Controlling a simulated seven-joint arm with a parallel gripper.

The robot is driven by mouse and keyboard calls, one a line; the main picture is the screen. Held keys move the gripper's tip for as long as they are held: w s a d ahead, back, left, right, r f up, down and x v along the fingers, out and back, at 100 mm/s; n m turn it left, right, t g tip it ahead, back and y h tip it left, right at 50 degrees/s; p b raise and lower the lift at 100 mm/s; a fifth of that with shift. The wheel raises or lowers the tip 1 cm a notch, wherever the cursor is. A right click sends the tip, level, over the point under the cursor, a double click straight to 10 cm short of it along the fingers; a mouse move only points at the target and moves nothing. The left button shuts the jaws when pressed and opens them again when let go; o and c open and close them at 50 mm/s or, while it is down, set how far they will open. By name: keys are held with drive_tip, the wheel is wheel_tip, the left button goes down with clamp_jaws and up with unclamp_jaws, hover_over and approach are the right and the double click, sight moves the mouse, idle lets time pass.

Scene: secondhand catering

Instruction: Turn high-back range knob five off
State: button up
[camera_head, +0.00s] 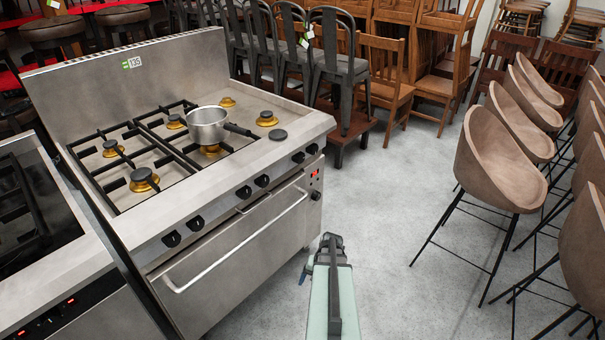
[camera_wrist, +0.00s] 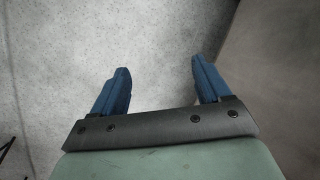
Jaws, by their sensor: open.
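The stainless high-back range (camera_head: 95,62) stands at the left with a row of black knobs along its front panel. Counted from the left, the fifth knob (camera_head: 298,157) is in the right-hand pair, beside the rightmost knob (camera_head: 312,148). Their pointer directions are too small to read. My gripper (camera_wrist: 160,68) is open and empty in the wrist view, its two blue fingers spread above grey floor. In the head view my arm's end is low in front of the range's right front corner, apart from the knobs.
A saucepan (camera_head: 207,125) sits on the burners, its handle pointing right. The oven door handle (camera_head: 235,245) juts out below the knobs. Bar stools (camera_head: 497,155) line the right, and chairs (camera_head: 340,65) stand behind. The floor (camera_head: 385,220) between is clear.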

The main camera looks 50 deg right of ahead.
drive_tip(key=w+d+r+m+t, duration=0.2)
drive_tip(key=d+r, duration=0.1)
drive_tip(key=d, duration=0.3)
drive_tip(key=w+d+r+m+t, duration=0.1)
drive_tip(key=d+r+m+t, duration=0.1)
drive_tip(key=d+r, duration=0.3)
drive_tip(key=m+t+h, duration=0.3)
drive_tip(key=m+t, duration=1)
drive_tip(key=m, duration=0.7)
approach(302, 158)
drive_tip(key=w, duration=0.9)
drive_tip(key=shift+w+r, duration=0.15)
drive_tip(key=shift+w, duration=0.2)
drive_tip(key=shift+c, duration=0.4)
drive_tip(key=c, duration=1)
drive_tip(key=shift+o, duration=0.2)
